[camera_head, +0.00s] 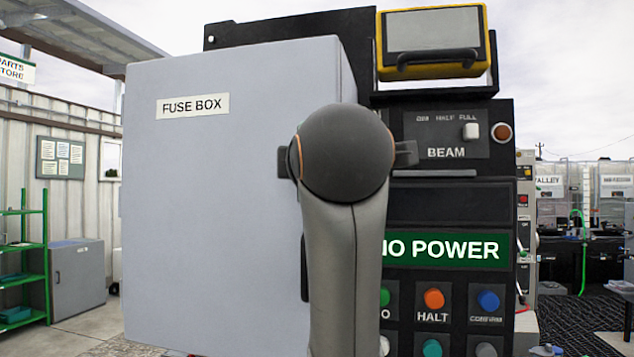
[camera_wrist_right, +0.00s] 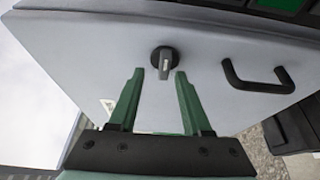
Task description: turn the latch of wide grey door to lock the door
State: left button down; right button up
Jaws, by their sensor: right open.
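The wide grey door (camera_head: 220,230) with a "FUSE BOX" label fills the left and middle of the head view. It looks closed, though its right edge is partly behind my arm. Its dark latch (camera_wrist_right: 165,58) shows in the right wrist view as a round base with a short lever pointing toward my gripper. My right gripper (camera_wrist_right: 160,72) is open, with its green fingers on either side of the lever's end in the picture. I cannot tell whether they touch it. In the head view my arm hides the latch and this gripper. My left gripper is not in view.
A black bar handle (camera_wrist_right: 258,78) sits on the door to the right of the latch in the wrist view. A dark control panel (camera_head: 450,195) with a green "NO POWER" sign (camera_head: 450,249) and several buttons stands right of the door. A yellow-framed lamp (camera_head: 433,43) sits above it.

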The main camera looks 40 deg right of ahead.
jog(key=b+v, duration=0.5)
jog(key=v, duration=0.5)
jog(key=shift+s+a, duration=0.2)
jog(key=shift+s, duration=0.15)
jog(key=shift+f, duration=0.15)
